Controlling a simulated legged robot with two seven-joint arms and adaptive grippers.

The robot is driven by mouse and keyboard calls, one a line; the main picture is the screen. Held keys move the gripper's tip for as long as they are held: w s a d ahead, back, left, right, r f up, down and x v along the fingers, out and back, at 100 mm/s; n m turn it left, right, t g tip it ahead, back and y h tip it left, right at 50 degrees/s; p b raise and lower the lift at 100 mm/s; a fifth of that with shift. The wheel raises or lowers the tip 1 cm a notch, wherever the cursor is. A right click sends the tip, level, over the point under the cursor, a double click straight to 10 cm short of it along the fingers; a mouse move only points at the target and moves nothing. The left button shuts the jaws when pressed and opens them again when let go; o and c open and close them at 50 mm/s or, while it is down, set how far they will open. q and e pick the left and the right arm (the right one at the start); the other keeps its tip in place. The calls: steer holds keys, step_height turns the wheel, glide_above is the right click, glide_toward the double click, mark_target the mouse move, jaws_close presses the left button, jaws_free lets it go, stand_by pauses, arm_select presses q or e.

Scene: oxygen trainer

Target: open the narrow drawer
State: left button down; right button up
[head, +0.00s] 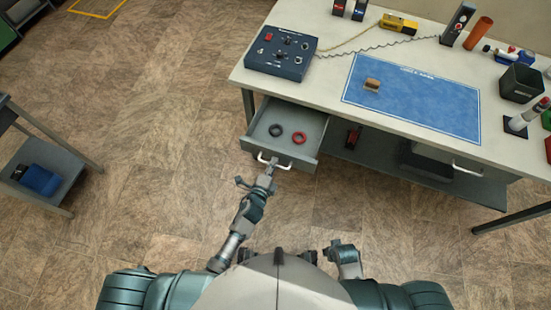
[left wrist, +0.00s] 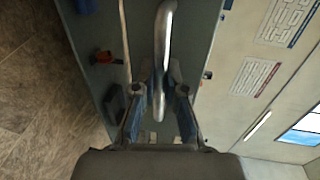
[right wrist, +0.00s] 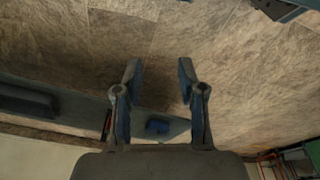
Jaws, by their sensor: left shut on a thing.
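The narrow drawer (head: 312,125) sits at the left end under the workbench and stands pulled out, showing a black ring (head: 276,130) and a red ring (head: 299,137) inside. Its light handle (head: 284,165) is on the front face. My left gripper (head: 268,168) is at this handle. In the left wrist view the left gripper (left wrist: 160,92) has its fingers on either side of the handle bar (left wrist: 162,60), shut on it. My right gripper (right wrist: 159,75) is open and empty in the right wrist view, with floor behind it.
The workbench top (head: 300,88) carries a dark control box (head: 281,52), a blue mat (head: 420,95) and a small brown block (head: 372,84). A wider drawer with a handle (head: 467,169) is at the right. A low cart (head: 50,165) stands at the far left. Floor between is clear.

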arm_select(q)
steer(key=shift+s+a+f, duration=0.15)
steer(key=shift+s+a, duration=0.1)
steer(key=shift+s, duration=0.4)
steer(key=shift+s+a+f, duration=0.1)
steer(key=shift+s+a, duration=0.1)
steer(key=shift+s, duration=0.4)
arm_select(e)
steer(key=shift+s+a+f, duration=0.3)
steer(key=shift+s+f, duration=0.35)
arm_select(q)
steer(key=shift+d, duration=0.1)
steer(key=c, duration=1.2)
jaws_free()
steer(key=shift+w, duration=0.1)
arm_select(e)
steer(key=shift+d, duration=0.1)
arm_select(q)
steer(key=shift+r, duration=0.15)
arm_select(e)
steer(key=shift+w, duration=0.15)
arm_select(q)
steer(key=v, duration=1.1)
steer(key=shift+s, duration=0.4)
